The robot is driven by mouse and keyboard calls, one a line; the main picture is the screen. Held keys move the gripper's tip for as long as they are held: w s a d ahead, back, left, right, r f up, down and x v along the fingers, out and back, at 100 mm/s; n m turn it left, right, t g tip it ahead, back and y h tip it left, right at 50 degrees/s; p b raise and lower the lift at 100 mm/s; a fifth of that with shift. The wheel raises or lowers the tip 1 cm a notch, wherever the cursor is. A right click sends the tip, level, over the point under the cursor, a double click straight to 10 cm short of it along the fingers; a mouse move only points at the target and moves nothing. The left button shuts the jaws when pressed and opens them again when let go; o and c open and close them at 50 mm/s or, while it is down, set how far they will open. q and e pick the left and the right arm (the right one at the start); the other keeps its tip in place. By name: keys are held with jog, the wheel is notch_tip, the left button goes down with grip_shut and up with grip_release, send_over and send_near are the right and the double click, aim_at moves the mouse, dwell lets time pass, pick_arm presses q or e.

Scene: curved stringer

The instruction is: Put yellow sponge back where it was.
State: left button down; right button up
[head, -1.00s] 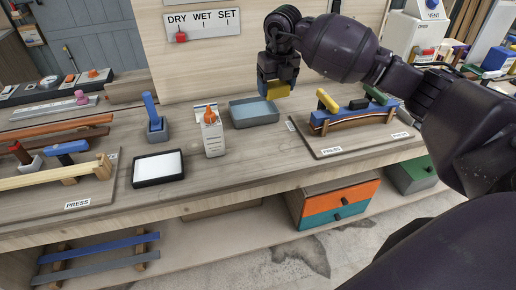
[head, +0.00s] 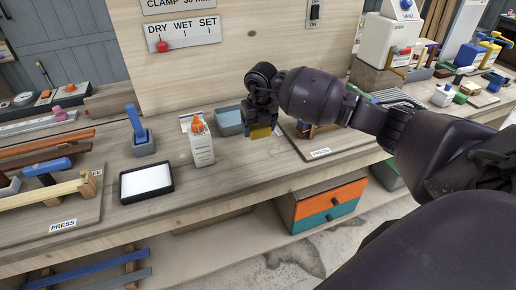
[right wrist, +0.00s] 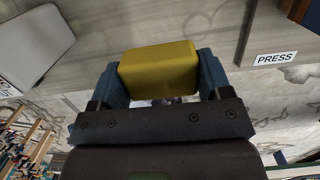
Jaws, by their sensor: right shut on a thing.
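The yellow sponge (head: 261,132) is held in my right gripper (head: 262,127), low over the bench just right of the blue-grey tray (head: 229,121). I cannot tell whether the sponge touches the bench top. In the right wrist view the sponge (right wrist: 159,68) sits squarely between the two blue fingers of the right gripper (right wrist: 160,78), which press on its sides. The gripper hides part of the tray's right side in the head view. My left gripper is not in view.
An orange-capped glue bottle (head: 201,142) stands left of the tray. A black-rimmed white pad (head: 146,181) and a blue-handled tool in a holder (head: 139,132) are further left. A press board with a PRESS label (head: 320,153) lies right of the gripper, partly hidden by my arm.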

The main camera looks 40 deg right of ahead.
aim_at(258, 154)
jog(key=shift+f+b, duration=0.35)
jog(key=shift+f, duration=3.8)
jog(key=shift+f, duration=0.2)
jog(key=o, duration=0.9)
